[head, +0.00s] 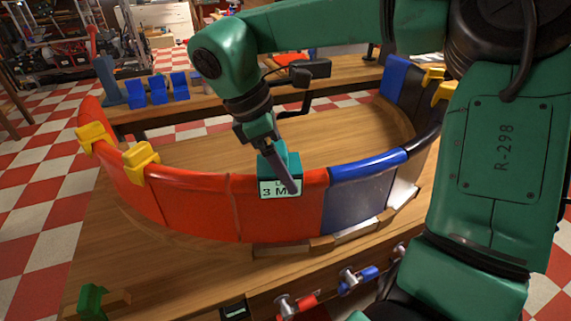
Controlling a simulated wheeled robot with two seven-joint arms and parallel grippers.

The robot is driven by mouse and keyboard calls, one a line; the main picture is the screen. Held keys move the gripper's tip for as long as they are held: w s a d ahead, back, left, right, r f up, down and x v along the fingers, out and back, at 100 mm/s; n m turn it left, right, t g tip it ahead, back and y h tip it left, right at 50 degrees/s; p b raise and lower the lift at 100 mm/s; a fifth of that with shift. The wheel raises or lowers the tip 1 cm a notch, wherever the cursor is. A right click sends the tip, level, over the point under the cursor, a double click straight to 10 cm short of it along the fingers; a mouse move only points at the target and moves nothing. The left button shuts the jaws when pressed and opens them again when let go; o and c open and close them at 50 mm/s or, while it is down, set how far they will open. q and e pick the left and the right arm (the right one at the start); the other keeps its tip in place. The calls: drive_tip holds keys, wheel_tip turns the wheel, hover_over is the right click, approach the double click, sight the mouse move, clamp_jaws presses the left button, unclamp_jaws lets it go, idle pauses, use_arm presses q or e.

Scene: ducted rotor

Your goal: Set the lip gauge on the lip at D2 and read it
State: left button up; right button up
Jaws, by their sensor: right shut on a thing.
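The lip gauge (268,187) is a teal block with a pale display face. It sits at the top edge of a red lip section (300,212), close to where the blue section (362,195) begins. Its display shows "3 M", with the rest hidden behind a finger of my right gripper (280,165). My right gripper is shut on the gauge from above. I cannot tell whether the gauge is fully seated on the lip. No D2 label is legible. My left gripper is out of view.
Yellow clamps (140,161) straddle the lip at the left, with more at the far right. Blue blocks (157,89) stand on the rear bench. Red-handled (297,303) and blue-handled (358,279) tools are at the front, and a green block (93,301) is front left.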

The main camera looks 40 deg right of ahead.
drive_tip(key=shift+f, duration=0.25)
drive_tip(key=o, duration=1.2)
drive_tip(key=shift+o, duration=0.2)
drive_tip(key=shift+r, duration=0.15)
drive_tip(key=p+v, duration=0.1)
drive_tip(key=v, duration=0.6)
drive_tip(key=shift+r, duration=0.4)
drive_tip(key=p+v, duration=0.5)
drive_tip(key=v, duration=0.1)
drive_tip(key=shift+a+r, duration=0.2)
drive_tip(key=shift+r, duration=0.15)
drive_tip(key=shift+w, duration=0.1)
